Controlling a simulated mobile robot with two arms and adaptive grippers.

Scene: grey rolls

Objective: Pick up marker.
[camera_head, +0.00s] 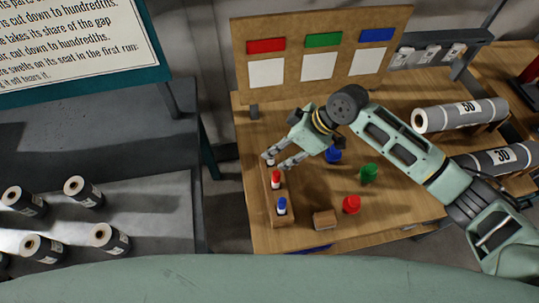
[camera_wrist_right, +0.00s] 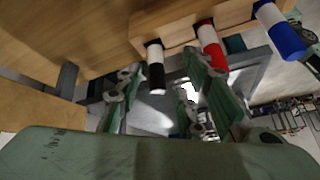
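A wooden marker rack (camera_head: 285,222) stands along the left edge of the table. It holds a red marker (camera_head: 276,178) and a blue marker (camera_head: 282,206) in the head view. The right wrist view shows a black marker (camera_wrist_right: 156,70), the red marker (camera_wrist_right: 212,47) and the blue marker (camera_wrist_right: 281,33) in a row in the rack. My right gripper (camera_head: 275,161) is open at the far end of the rack. In the wrist view its fingers are spread, with the black marker between their tips. Contact is not visible. My left gripper is not in view.
Blue (camera_head: 334,155), green (camera_head: 369,172) and red (camera_head: 351,204) pieces and a small wooden block (camera_head: 324,220) are on the table. A board (camera_head: 318,66) with white sheets stands behind. Large grey rolls (camera_head: 460,114) lie at right. A grey bench (camera_head: 150,225) with small rolls is at left.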

